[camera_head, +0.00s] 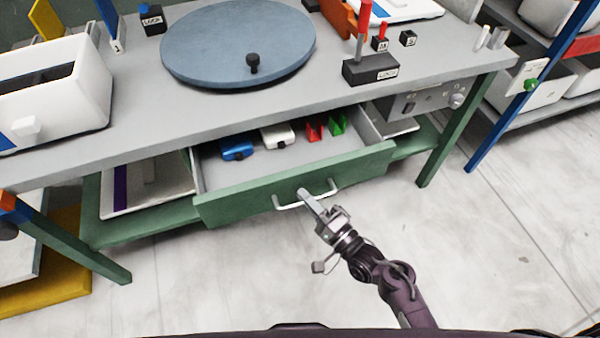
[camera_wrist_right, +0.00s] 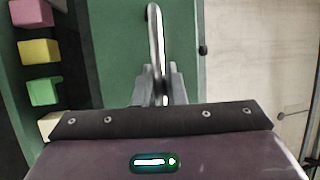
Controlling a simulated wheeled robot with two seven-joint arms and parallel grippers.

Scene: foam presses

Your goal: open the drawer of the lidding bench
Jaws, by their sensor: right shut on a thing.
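The green drawer (camera_head: 230,203) of the lidding bench (camera_head: 130,127) stands pulled out under the grey top. Its inside shows blue, white, red and green items. A silver bar handle (camera_head: 290,205) is on its front. My right gripper (camera_head: 306,197) is at the handle, shut on it. In the right wrist view the handle (camera_wrist_right: 154,45) runs up from between the fingers (camera_wrist_right: 160,92), with the green drawer front (camera_wrist_right: 115,50) beside it. My left gripper is not in view.
A round blue-grey turntable (camera_head: 235,40) and a white bin (camera_head: 50,85) stand on the bench top. A green bench leg (camera_head: 450,135) is to the right of the drawer. A shelf with a blue post (camera_head: 520,100) stands further right. The floor (camera_head: 480,250) in front is clear.

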